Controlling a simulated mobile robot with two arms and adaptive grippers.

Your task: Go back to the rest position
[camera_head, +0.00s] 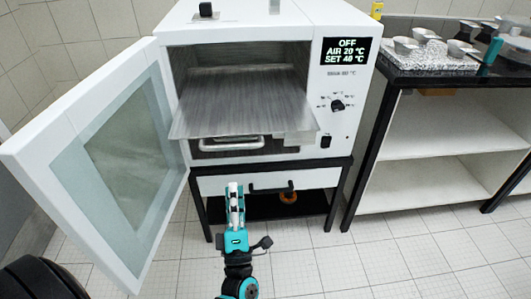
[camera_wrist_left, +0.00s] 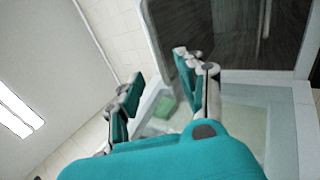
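My left gripper (camera_head: 235,195) is teal and grey. It is in front of the white oven (camera_head: 300,20), below the shelf and near the drawer front. In the left wrist view my left gripper (camera_wrist_left: 158,78) has its fingers apart with nothing between them. The oven door (camera_head: 45,150) stands wide open to the left. A metal shelf (camera_head: 245,100) sticks out of the chamber. The display (camera_head: 346,50) reads OFF, AIR 20 °C, SET 40 °C. My right gripper does not show.
A pale handle (camera_head: 230,143) shows under the shelf. The oven stands on a black-framed stand (camera_head: 340,190) with a black-handled drawer. At right, a dark counter (camera_head: 430,78) bears a speckled slab (camera_head: 435,62) with small metal cups. The tiled floor (camera_head: 370,265) in front is clear.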

